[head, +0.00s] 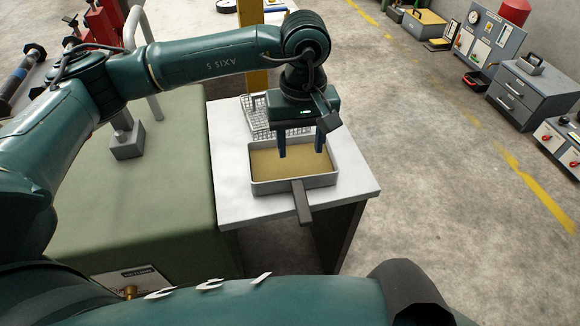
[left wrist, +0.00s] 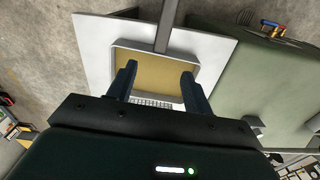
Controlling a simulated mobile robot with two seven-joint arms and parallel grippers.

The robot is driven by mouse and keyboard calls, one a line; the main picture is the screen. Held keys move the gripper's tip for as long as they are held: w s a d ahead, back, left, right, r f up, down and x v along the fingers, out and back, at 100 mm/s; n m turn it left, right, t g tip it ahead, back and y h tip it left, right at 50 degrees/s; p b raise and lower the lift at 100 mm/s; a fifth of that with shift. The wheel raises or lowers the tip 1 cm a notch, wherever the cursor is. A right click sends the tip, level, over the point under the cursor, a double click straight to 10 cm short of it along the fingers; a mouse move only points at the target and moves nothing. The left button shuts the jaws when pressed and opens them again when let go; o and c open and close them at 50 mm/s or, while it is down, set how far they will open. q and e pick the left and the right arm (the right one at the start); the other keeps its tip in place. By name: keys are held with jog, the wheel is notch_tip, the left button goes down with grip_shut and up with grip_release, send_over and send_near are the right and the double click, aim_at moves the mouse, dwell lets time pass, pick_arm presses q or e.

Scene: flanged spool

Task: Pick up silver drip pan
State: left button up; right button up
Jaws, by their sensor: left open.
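The silver drip pan (head: 265,186) is a shallow rectangular tray with a tan inside and a dark handle (head: 302,203) that points toward me. It sits on a small white-topped table (head: 232,180). My left gripper (head: 301,153) points down over the far part of the pan, its two dark fingers spread apart with nothing between them. In the left wrist view the pan (left wrist: 114,59) lies beyond the open fingers (left wrist: 158,80), its handle running to the top edge. I cannot tell whether the fingertips touch the pan. My right gripper is not in view.
A wire rack (head: 256,118) lies on the table behind the pan. A large green block (head: 165,180) adjoins the table on the left, and a yellow post (head: 252,40) stands behind. Open concrete floor (head: 430,190) lies to the right.

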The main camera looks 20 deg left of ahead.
pick_arm(q)
send_over(298, 185)
notch_tip(298, 185, down, 7)
jog(key=shift+d+f, duration=0.1)
jog(key=shift+f, duration=0.05)
notch_tip(298, 185, down, 5)
jog(key=shift+f+p, duration=0.1)
jog(key=shift+p, duration=0.35)
grip_shut()
dwell(0.4)
